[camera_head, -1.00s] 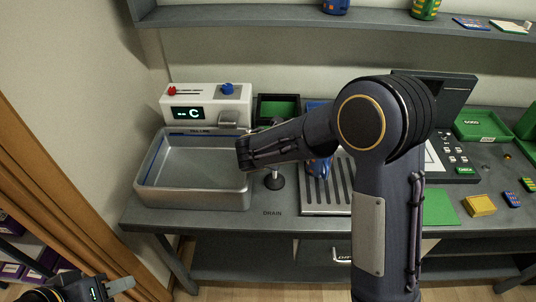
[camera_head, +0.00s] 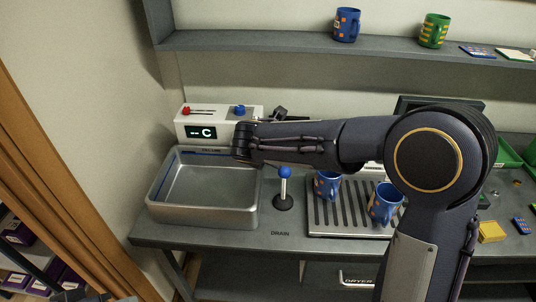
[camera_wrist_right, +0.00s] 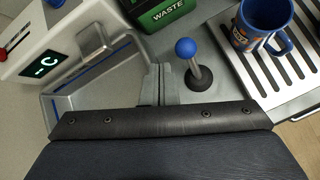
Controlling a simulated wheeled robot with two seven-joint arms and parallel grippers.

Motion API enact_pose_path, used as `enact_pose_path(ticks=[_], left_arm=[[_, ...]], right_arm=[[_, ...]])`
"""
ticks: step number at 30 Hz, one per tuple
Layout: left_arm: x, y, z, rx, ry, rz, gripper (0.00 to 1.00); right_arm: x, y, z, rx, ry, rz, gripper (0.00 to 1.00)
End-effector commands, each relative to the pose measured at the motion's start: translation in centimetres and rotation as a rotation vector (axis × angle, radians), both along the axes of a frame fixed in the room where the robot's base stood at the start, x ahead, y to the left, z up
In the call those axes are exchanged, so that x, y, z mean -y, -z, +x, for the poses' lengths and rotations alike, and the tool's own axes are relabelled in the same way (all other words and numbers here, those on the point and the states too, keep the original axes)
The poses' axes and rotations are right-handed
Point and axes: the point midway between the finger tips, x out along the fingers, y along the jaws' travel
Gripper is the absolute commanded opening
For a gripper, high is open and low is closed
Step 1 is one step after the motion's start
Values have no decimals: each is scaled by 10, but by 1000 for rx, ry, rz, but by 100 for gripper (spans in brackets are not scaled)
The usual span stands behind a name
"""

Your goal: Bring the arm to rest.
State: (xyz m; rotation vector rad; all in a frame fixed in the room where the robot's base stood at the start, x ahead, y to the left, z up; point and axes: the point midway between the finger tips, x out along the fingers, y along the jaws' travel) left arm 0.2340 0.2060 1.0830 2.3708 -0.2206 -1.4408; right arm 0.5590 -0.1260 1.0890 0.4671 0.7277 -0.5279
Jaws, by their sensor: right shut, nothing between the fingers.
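My right arm reaches across the head view from the right, its wrist end above the right rim of the sink. In the right wrist view my right gripper (camera_wrist_right: 160,84) is shut and empty, pointing past the sink's right edge beside the blue-knobbed drain lever (camera_wrist_right: 187,52). It looks apart from the lever. In the head view the arm hides its fingers. The lever (camera_head: 284,185) stands upright right of the empty metal sink (camera_head: 205,187). My left gripper is not in clear view.
Two blue mugs (camera_head: 327,185) (camera_head: 385,202) stand on the ribbed rack (camera_head: 345,222). A white control box (camera_head: 217,115) with a display is behind the sink. A green waste bin (camera_wrist_right: 165,12) stands behind the lever. A blue mug (camera_head: 347,24) and green mug (camera_head: 433,30) are on the shelf.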

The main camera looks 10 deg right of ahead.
Motion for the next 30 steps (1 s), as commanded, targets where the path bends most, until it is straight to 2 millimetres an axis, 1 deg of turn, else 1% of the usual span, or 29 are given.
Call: enact_pose_path(ticks=[5, 7, 8, 11, 14, 15, 17, 18, 19, 20, 21, 23, 24, 27, 30], left_arm=[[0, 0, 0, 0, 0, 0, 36], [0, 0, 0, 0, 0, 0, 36], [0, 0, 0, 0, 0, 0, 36], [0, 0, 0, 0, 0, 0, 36], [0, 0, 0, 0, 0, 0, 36], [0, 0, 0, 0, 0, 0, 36], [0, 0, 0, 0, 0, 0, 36], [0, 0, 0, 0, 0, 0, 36], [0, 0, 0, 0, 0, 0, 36], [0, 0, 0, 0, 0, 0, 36], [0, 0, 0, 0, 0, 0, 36], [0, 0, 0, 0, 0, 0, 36], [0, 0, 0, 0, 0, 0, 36], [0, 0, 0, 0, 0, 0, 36], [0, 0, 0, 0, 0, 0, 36]], right_arm=[[0, 0, 0, 0, 1, 1, 0], [4, -1, -3, 0, 19, 17, 0], [8, -2, -5, 1, 39, 35, 0], [34, -7, -26, -1, 178, 161, 0], [69, -12, -68, -5, 429, 382, 0], [83, -13, -89, -7, 550, 487, 0], [99, -13, -122, -8, 740, 644, 0], [106, -13, -144, -9, 866, 747, 0], [111, -12, -160, -10, 960, 823, 0], [114, -12, -177, -10, 1056, 900, 0], [116, -10, -198, -11, 1181, 998, 0], [117, -8, -228, -14, 1369, 1143, 0], [115, -7, -246, -18, 1489, 1236, 0], [105, -2, -283, -33, 1754, 1438, 0], [94, 2, -306, -54, 1956, 1589, 0]])
